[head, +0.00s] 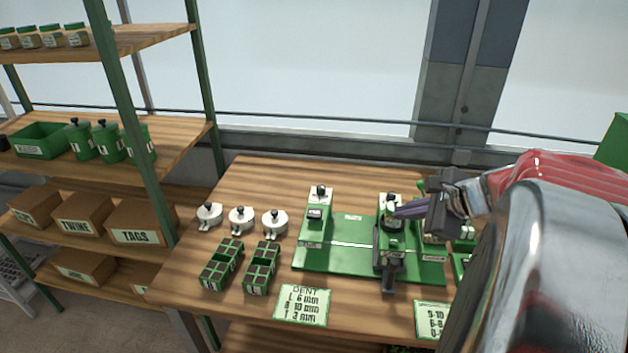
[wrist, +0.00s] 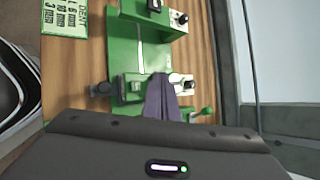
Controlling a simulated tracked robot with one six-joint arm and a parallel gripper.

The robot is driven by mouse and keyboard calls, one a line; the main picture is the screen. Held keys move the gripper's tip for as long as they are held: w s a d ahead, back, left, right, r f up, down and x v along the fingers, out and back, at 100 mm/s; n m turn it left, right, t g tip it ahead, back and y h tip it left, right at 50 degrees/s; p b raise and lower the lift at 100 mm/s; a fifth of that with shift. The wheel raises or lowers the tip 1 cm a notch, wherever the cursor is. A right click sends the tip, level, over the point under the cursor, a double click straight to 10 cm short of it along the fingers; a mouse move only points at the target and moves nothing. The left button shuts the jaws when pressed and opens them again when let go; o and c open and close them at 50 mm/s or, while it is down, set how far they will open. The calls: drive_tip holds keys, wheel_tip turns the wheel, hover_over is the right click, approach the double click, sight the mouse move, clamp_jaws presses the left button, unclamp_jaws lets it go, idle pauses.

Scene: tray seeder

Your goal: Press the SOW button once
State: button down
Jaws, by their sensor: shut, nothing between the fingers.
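The tray seeder is a green base plate (head: 345,258) on the wooden bench, with a left station (head: 315,225) and a right station (head: 389,255). Each station has a pale block with a black knob on top. The wrist view shows the base plate (wrist: 152,50) too. My gripper (head: 397,211) is shut and empty, coming in from the right with its dark fingertips at the upper part of the right station. In the wrist view the gripper (wrist: 160,78) lies over that station and hides part of it. I cannot tell whether it touches. I cannot make out the SOW label.
Three white lidded pots (head: 241,219) and two dark green-edged cell trays (head: 222,264) stand left of the seeder. A DENT card (head: 303,304) lies in front. A shelf rack (head: 80,145) stands at the left. My arm blocks the right of the head view.

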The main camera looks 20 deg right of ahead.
sight(398, 244)
drive_tip(key=shift+f, duration=2.8)
drive_tip(key=shift+f, duration=0.85)
idle(0.9)
drive_tip(key=shift+r, duration=0.9)
drive_tip(key=shift+r, duration=2.55)
